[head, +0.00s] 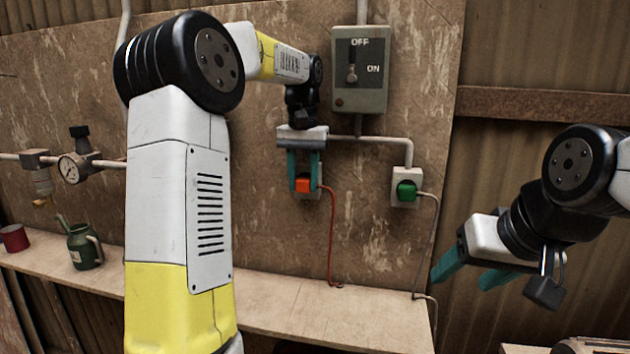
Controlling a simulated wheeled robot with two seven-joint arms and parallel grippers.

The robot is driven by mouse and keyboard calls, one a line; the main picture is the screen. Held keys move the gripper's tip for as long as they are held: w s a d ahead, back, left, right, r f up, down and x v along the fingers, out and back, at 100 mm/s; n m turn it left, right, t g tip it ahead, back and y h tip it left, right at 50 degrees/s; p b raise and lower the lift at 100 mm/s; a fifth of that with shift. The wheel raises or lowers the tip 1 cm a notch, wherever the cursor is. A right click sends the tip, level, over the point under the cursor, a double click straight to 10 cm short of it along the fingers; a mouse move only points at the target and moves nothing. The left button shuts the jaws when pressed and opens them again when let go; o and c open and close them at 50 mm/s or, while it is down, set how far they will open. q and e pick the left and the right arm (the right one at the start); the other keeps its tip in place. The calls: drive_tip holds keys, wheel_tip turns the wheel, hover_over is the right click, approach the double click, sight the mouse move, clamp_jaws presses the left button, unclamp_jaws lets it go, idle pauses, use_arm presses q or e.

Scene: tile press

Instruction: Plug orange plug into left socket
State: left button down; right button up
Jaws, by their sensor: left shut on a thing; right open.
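My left gripper (304,180) is shut on the orange plug (303,186), with one teal finger on each side of it. The plug is right in front of the left socket (314,194), whose pale plate is mostly hidden behind the plug and fingers. I cannot tell how far the plug is in the socket. A red cord (332,240) runs from the plug down to the shelf. The green plug (406,190) sits at the right socket (397,174). My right gripper (472,270) is open and empty at the right, away from both sockets.
A grey switch box (360,95) with OFF and ON marks is above the sockets. A narrow shelf (330,310) runs below, mostly bare near the sockets. A green watering can (84,246), a red cup (14,238) and a pipe gauge (70,168) are at the left.

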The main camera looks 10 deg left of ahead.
use_arm(q)
drive_tip(key=c, duration=0.9)
unclamp_jaws()
drive_tip(key=shift+o, duration=0.2)
